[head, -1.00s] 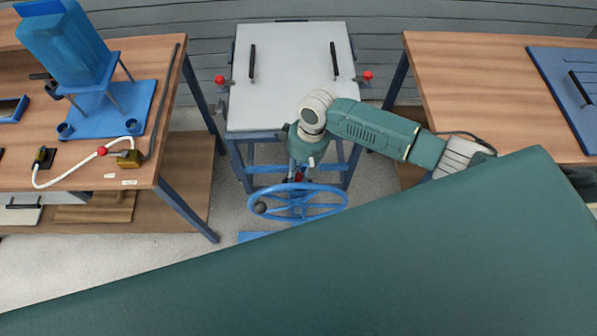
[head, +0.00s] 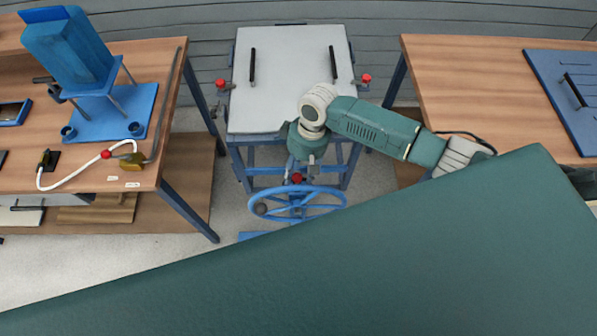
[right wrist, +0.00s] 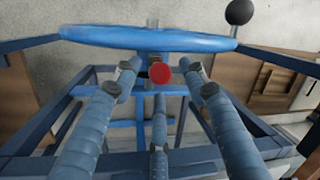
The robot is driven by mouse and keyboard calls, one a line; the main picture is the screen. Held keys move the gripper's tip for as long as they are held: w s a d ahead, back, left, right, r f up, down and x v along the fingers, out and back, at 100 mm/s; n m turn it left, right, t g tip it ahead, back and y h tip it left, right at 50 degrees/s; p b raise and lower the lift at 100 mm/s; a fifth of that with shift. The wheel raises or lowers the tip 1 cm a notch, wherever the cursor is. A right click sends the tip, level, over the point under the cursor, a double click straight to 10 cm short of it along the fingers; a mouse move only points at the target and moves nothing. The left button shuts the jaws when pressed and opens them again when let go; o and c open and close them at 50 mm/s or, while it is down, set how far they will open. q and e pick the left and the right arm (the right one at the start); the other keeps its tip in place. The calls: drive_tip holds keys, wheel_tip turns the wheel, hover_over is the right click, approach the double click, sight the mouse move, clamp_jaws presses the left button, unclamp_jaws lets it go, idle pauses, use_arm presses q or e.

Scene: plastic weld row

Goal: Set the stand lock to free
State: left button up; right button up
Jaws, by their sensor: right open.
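A small red ball knob (head: 297,178) shows on the blue-framed stand, just behind the blue handwheel (head: 265,191). I take it for the stand lock's knob; its marks and setting cannot be read. My right gripper (head: 309,161) hangs at the stand's front edge, just above and behind the knob, pointing down. In the right wrist view its long ribbed fingers (right wrist: 160,88) are spread apart, and the red knob (right wrist: 160,73) shows between their tips. I see no finger closed on it; contact cannot be told. My left gripper is not in view.
The stand's pale top plate (head: 290,75) has two black handles and a red-knobbed clamp on each side. A wooden bench (head: 165,120) stands left, with a blue machine (head: 75,50). Another wooden bench (head: 460,85) stands right. The wheel's black ball handle (right wrist: 239,11) is close by.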

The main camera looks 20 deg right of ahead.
wheel_tip(320, 180, up, 11)
drive_tip(key=d, duration=0.2)
drive_tip(key=shift+w, duration=0.25)
idle(0.3)
